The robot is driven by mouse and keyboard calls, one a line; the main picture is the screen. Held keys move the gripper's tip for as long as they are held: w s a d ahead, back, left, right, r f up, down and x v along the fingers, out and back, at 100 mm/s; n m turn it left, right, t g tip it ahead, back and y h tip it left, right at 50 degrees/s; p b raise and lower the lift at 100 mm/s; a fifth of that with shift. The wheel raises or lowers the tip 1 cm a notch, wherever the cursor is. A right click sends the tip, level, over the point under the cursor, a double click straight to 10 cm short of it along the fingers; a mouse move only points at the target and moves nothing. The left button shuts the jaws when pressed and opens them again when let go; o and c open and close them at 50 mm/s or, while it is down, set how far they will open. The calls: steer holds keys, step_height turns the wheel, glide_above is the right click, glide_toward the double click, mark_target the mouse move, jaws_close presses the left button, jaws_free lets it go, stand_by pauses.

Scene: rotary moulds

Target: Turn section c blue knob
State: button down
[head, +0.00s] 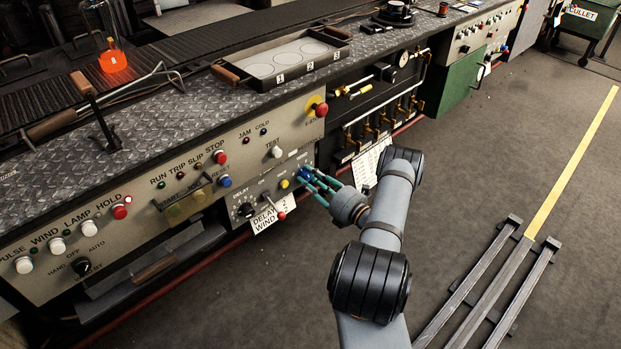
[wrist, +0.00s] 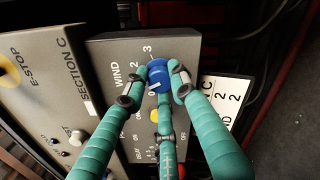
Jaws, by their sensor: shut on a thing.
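The blue knob (wrist: 158,75) sits on a grey panel marked WIND with a numbered scale, beside the SECTION C label (wrist: 75,83) in the wrist view. A white pointer line shows on the knob near the 0 mark. In the head view, my gripper (head: 310,180) reaches the panel's right end, and its fingers mostly hide the blue knob (head: 304,173).
A yellow button (head: 284,184) and a red-tipped lever (head: 281,215) are close left of my gripper. A red emergency stop (head: 321,109) is above. A white card (head: 370,163) hangs to the right. Open floor lies on the right, with a rail (head: 487,290).

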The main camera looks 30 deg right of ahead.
steer(key=n, duration=0.4)
steer(key=shift+a+n, duration=0.1)
steer(key=shift+n, duration=2.1)
steer(key=c, duration=1.4)
jaws_free()
steer(key=shift+c, duration=0.2)
steer(key=v, duration=1.2)
steer(key=shift+w, duration=0.15)
